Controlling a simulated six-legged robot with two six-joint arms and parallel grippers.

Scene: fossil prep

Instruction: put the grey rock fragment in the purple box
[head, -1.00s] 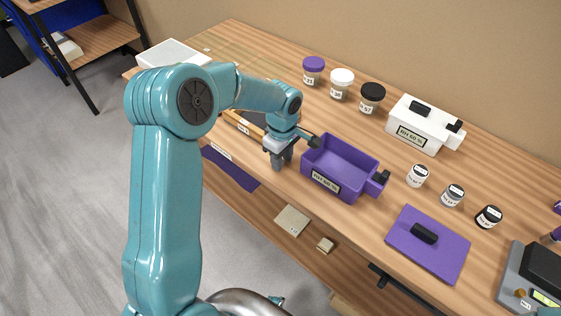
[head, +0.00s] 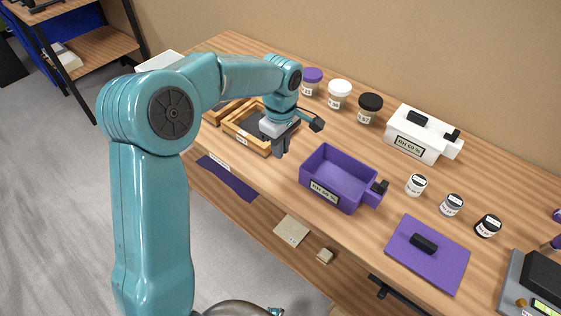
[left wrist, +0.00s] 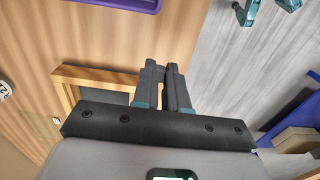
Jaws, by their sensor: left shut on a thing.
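The purple box (head: 350,202) stands open on the wooden table, with a label on its front and a black clip at its right end. Its edge also shows at the top of the left wrist view (left wrist: 118,4). My left gripper (head: 281,152) is left of the box, pointing down in front of a wood-framed tray. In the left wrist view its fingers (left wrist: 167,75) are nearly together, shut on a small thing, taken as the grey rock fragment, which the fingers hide. I cannot make out the fragment's outline. My right gripper is not in view.
The purple lid (head: 446,270) lies right of the box. A white box (head: 432,152) and several jars stand behind. The wood-framed tray (head: 237,133) is left, and a purple strip (head: 228,178) hangs at the table's front edge. Table between gripper and box is clear.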

